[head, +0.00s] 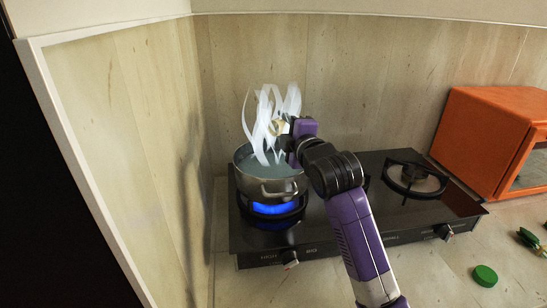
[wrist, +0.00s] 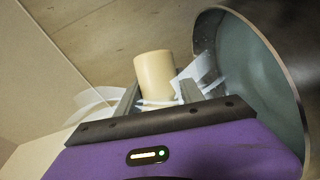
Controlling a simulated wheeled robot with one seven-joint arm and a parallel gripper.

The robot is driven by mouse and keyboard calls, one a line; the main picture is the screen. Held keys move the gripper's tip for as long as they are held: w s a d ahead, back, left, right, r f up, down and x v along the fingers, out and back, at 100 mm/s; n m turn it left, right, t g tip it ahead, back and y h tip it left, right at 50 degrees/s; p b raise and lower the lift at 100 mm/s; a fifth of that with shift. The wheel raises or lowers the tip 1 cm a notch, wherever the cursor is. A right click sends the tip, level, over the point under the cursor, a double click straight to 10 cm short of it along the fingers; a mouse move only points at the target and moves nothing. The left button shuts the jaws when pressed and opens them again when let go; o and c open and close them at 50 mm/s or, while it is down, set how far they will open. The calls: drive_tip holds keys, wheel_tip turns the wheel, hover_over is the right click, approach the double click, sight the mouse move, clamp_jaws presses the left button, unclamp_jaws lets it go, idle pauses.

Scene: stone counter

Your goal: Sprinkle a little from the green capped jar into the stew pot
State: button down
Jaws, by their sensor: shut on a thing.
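The stew pot (head: 277,189) is a grey metal pot with bluish contents, on the lit left burner. White steam-like wisps rise from it. My gripper (head: 288,128) is above the pot's back right rim. In the wrist view, my gripper (wrist: 160,96) is shut on a beige cylindrical jar (wrist: 154,70), with one finger on each side. The pot (wrist: 291,85) also shows there at the right, close to the jar.
A green round lid (head: 484,275) lies on the counter at the lower right. Green items (head: 530,238) lie at the right edge. The black two-burner stove (head: 417,221) has an empty right burner. An orange oven-like box (head: 486,137) stands behind right. A wall is close at left.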

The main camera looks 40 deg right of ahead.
drive_tip(key=shift+a+f+n+t+b, duration=0.15)
drive_tip(key=shift+f+n+t+b, duration=0.2)
drive_tip(key=shift+n+b, duration=0.55)
idle(1.1)
